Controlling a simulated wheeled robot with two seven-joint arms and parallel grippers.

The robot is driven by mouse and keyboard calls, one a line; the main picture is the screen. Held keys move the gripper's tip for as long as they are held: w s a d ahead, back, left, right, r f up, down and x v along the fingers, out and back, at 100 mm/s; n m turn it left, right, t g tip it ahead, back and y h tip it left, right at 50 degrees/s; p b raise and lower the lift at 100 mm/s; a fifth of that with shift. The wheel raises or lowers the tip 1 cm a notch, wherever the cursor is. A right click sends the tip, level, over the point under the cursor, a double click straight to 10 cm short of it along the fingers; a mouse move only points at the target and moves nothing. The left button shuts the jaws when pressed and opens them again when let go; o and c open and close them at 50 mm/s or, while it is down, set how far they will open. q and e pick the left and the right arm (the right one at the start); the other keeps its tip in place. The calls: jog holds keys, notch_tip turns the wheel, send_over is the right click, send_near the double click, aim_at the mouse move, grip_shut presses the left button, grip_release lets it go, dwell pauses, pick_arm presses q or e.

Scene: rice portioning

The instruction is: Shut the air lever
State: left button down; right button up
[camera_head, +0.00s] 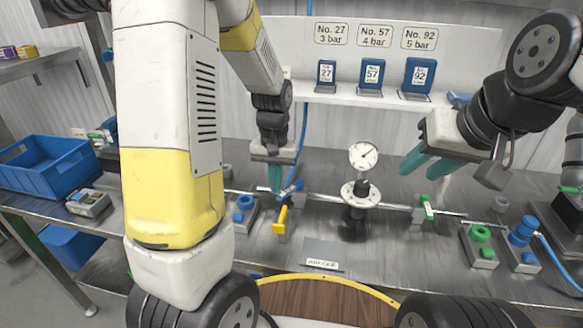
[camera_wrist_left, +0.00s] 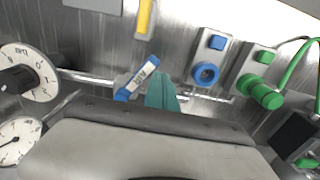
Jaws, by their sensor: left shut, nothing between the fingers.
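The air lever (camera_head: 291,188) is a blue handle on the pipe behind the bench's front area. In the left wrist view the lever (camera_wrist_left: 138,80) shows a white AIR label and lies slanted to the pipe. My left gripper (camera_head: 275,188) is shut and empty, its teal fingers pointing down just left of the lever. In the left wrist view the fingers (camera_wrist_left: 162,92) are right beside the lever; whether they touch it I cannot tell. My right gripper (camera_head: 426,168) is open and empty, raised right of the gauge.
A yellow lever (camera_head: 281,218) stands close in front of the air lever. A pressure gauge (camera_head: 363,155) rises from the pipe to the right. A green lever (camera_head: 426,206) and green and blue fittings lie further right. A blue crate (camera_head: 45,168) stands at left.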

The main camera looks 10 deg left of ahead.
aim_at(287, 190)
pick_arm(q)
jog(key=shift+s+d, duration=0.75)
jog(key=shift+d, duration=0.05)
jog(key=shift+s+d, duration=0.35)
jog(key=shift+d, duration=0.55)
jog(key=shift+a+r, duration=0.2)
jog(key=shift+r, duration=0.95)
jog(key=shift+a+r, duration=0.25)
jog(key=shift+r, duration=0.95)
jog(key=shift+a+r, duration=0.2)
jog(key=shift+r, duration=0.95)
jog(key=shift+r, duration=0.1)
jog(key=s+a+r+t+h, duration=0.1)
jog(key=s+r+t, duration=0.5)
jog(key=s+r, duration=0.6)
jog(key=shift+s+a+r+h, duration=0.3)
jog(key=shift+s+h, duration=0.3)
jog(key=shift+s, duration=0.15)
